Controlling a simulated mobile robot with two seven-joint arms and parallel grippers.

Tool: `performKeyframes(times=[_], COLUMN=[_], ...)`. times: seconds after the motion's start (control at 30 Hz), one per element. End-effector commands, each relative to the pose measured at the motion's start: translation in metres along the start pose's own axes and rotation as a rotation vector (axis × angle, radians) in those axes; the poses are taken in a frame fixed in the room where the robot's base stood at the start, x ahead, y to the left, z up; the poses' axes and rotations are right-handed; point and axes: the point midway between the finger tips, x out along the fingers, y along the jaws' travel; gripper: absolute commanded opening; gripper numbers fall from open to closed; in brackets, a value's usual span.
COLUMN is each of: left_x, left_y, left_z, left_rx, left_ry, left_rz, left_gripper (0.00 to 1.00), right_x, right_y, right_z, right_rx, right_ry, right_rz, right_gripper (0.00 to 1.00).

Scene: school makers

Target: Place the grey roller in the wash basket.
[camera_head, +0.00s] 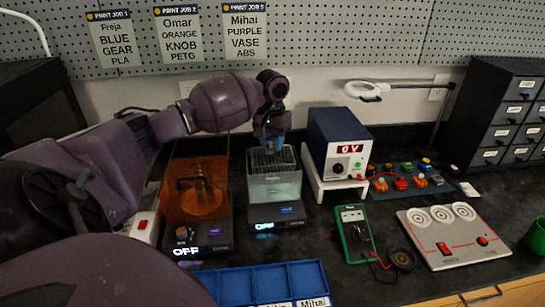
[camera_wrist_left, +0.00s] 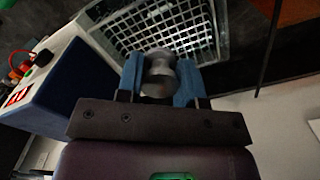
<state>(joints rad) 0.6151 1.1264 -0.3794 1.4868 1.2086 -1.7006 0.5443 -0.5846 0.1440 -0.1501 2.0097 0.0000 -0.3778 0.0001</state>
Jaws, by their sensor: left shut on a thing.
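My left gripper (camera_head: 271,134) is above the wash basket, fingers pointing down. In the left wrist view its blue fingers (camera_wrist_left: 158,82) are shut on the grey roller (camera_wrist_left: 158,72), a small rounded metallic piece. In the head view I cannot make out the roller between the fingers. The wash basket (camera_head: 263,159) is a dark grid at the top of the clear wash unit (camera_head: 274,188). Its pale grid (camera_wrist_left: 116,34) lies beyond the roller in the left wrist view. The roller is apart from the basket floor. My right gripper is not in view.
An orange-covered unit reading OFF (camera_head: 198,190) stands left of the wash unit. A power supply (camera_head: 339,143) on a white stand is close on its right. A blue tray (camera_head: 270,285) lies in front. A multimeter (camera_head: 355,234) and a switch panel (camera_head: 455,236) are further right.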

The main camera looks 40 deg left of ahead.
Motion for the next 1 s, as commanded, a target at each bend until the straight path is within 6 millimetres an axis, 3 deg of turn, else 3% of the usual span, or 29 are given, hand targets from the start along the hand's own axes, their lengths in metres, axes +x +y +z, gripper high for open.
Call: performKeyframes(times=[0.3,0.73,0.77,0.8,0.9,1.0], left_x=[0.049,0.054,0.054,0.054,0.054,0.054], left_y=[0.000,0.000,0.000,0.000,0.000,0.000], left_z=[0.001,0.000,0.000,0.000,0.000,0.000], left_rx=[0.001,0.000,0.000,0.001,0.001,0.001], left_ry=[-0.005,-0.001,0.000,0.000,-0.001,-0.001], left_rz=[-0.001,0.000,0.000,0.000,0.000,0.000], left_gripper=[0.12,0.12,0.37,0.43,0.59,0.60], right_x=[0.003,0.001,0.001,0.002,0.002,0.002], right_y=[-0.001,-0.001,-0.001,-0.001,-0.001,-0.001], right_z=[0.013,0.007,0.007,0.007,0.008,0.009], right_rx=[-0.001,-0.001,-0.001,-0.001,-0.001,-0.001], right_ry=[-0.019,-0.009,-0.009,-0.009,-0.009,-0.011], right_rz=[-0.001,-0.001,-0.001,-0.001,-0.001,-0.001], right_gripper=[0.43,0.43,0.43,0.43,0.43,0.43])
